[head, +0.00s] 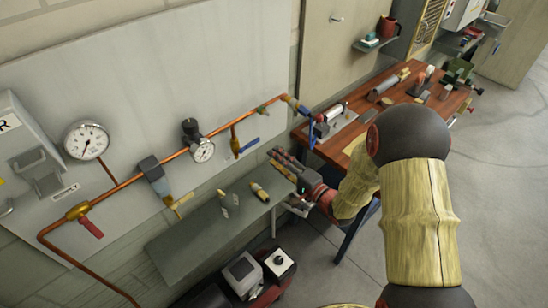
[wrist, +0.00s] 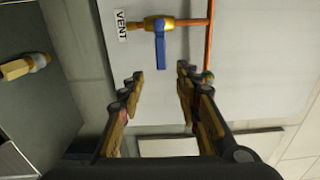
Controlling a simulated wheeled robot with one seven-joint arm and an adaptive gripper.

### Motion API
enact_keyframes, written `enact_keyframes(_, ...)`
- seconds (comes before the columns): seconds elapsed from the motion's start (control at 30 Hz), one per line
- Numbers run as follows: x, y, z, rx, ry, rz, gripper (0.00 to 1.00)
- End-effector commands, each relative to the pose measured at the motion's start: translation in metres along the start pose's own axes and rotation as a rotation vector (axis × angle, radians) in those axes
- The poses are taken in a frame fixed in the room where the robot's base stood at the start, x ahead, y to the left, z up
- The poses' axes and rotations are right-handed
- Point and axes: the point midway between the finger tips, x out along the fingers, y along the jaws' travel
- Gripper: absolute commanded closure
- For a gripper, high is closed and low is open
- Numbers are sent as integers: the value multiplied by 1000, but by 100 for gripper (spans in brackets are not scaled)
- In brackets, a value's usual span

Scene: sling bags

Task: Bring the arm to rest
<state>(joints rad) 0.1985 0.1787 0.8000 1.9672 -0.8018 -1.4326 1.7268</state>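My gripper (head: 286,178) is at the end of my arm, stretched toward the wall panel, above the right end of the grey shelf. In the wrist view my gripper (wrist: 158,80) has its two fingers spread apart with nothing between them. Beyond the fingertips is a brass valve (wrist: 157,23) with a blue handle (wrist: 160,50), beside a VENT label (wrist: 121,26). The blue handle also shows in the head view (head: 249,146). I see no contact between the fingers and the handle.
A copper pipe (head: 120,182) with gauges runs across the panel (head: 150,90). The grey shelf (head: 190,240) below holds a few small fittings. A wooden workbench (head: 370,120) with tools stands behind my arm. Open floor (head: 500,180) lies to the right.

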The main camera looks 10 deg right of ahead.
Motion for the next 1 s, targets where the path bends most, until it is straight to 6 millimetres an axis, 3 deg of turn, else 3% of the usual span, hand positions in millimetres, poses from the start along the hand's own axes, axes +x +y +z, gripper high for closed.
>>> enact_keyframes(0.5,0,4,-1,-63,2,15,67)
enact_keyframes(0.57,0,17,-3,-128,8,65,67)
enact_keyframes(0.67,-7,56,-15,-261,33,215,67)
enact_keyframes(0.8,-38,119,-34,-443,46,498,67)
enact_keyframes(0.9,-67,142,-50,-569,31,697,67)
enact_keyframes(1.0,-99,149,-63,-677,-6,885,67)
